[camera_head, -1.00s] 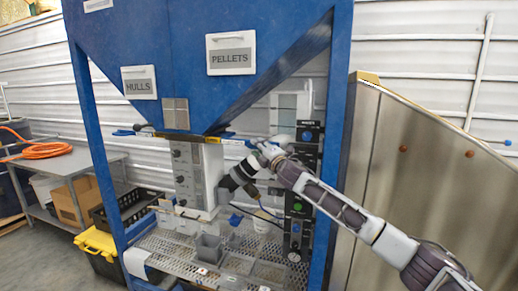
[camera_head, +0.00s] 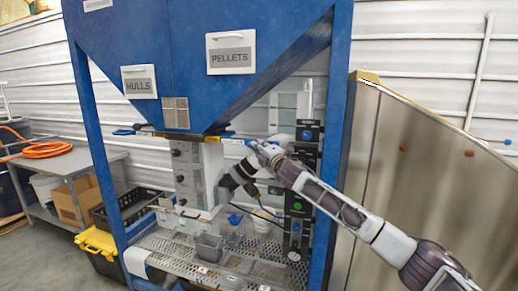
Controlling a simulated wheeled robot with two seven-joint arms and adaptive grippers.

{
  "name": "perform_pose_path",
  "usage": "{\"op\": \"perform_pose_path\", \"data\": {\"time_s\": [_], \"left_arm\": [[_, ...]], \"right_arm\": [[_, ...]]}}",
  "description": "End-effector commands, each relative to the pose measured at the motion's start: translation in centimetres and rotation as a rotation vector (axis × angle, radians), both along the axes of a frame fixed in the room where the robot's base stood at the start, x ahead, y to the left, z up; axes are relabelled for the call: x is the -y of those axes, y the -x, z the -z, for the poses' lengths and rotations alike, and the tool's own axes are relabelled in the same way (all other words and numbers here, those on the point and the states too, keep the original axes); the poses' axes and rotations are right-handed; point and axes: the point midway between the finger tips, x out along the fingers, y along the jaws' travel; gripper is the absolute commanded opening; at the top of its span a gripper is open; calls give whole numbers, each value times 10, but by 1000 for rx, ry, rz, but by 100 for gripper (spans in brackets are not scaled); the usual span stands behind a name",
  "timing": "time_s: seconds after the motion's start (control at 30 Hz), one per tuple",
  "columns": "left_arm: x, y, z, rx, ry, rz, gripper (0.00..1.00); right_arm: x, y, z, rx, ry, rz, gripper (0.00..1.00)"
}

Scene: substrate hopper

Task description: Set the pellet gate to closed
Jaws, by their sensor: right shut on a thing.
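The blue hopper (camera_head: 200,90) carries a PELLETS plate (camera_head: 231,54) on its right face and a HULLS plate (camera_head: 139,82) on its left. Under the right side, the pellet gate's blue handle (camera_head: 250,143) sticks out to the right, beside a yellow-marked slide. My right gripper (camera_head: 257,147) is at this handle and shut on it, as far as the small view shows. Its fingers are mostly hidden by the wrist. The gate plate inside the slide cannot be made out. My left gripper is not in view.
A blue handle (camera_head: 123,132) sticks out on the hulls side. Blue frame posts (camera_head: 338,140) and a metal panel (camera_head: 420,185) stand to the right.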

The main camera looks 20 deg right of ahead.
Motion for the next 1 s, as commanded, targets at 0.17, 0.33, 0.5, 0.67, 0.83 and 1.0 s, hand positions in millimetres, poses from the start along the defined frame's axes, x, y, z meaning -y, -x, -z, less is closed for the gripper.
{"op": "perform_pose_path", "data": {"time_s": [0.17,0.33,0.5,0.67,0.83,1.0], "left_arm": [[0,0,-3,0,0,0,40],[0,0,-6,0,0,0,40],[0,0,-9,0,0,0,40],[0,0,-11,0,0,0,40],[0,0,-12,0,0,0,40],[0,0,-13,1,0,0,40]], "right_arm": [[-8,-5,0,-1,-2,0,0],[-20,-14,-1,0,-2,0,0],[-32,-22,-1,0,-2,0,0],[-43,-30,-1,0,-2,1,0],[-55,-37,-1,0,-1,0,0],[-60,-41,-1,0,-1,0,0]]}}
